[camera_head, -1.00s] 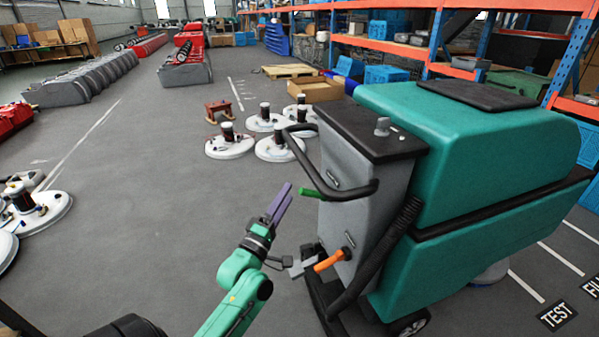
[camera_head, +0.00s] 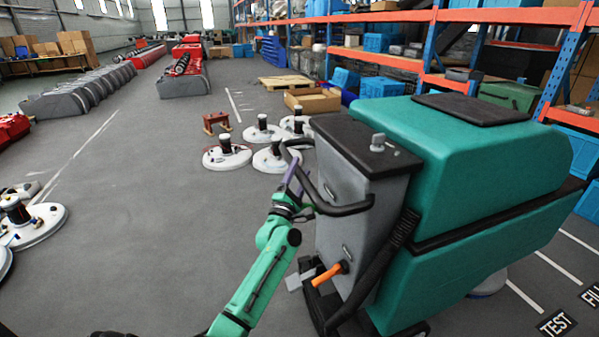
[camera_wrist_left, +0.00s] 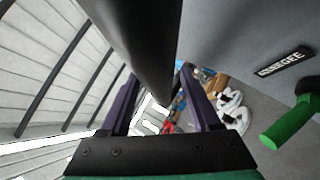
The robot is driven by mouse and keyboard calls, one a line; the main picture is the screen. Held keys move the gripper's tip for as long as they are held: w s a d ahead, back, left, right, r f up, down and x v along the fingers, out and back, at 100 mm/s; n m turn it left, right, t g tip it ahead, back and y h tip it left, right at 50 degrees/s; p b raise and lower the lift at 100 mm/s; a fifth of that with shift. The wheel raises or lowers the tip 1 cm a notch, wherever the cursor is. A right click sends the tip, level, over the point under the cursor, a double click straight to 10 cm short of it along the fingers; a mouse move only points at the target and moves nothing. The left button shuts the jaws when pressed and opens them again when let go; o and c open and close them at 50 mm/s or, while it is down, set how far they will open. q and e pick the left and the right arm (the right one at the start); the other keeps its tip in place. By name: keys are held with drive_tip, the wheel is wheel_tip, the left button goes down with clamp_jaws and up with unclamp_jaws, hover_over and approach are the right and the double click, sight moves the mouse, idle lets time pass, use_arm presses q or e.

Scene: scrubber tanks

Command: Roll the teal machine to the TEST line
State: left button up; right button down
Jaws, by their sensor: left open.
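The teal machine (camera_head: 470,150) stands at the right in the head view, with a grey rear panel and a black loop handle (camera_head: 345,210) on it. My left gripper (camera_head: 292,178) is at the left part of this handle, its purple fingers raised. In the left wrist view the black handle bar (camera_wrist_left: 150,40) runs between the two open fingers; I cannot tell whether they touch it. A TEST label (camera_head: 557,322) lies on the floor at bottom right, near white floor lines (camera_head: 525,297). My right gripper is not in view.
An orange lever (camera_head: 327,275) sticks out low on the rear panel; a green lever (camera_wrist_left: 288,130) shows in the wrist view. White round machines (camera_head: 227,157) stand beyond the handle. Blue-orange shelving (camera_head: 440,45) lines the back right. The floor at left centre is clear.

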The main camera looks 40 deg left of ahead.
use_arm(q)
drive_tip(key=shift+c, duration=0.3)
clamp_jaws()
drive_tip(key=shift+s+f, duration=0.1)
drive_tip(key=shift+f, duration=0.05)
idle(1.0)
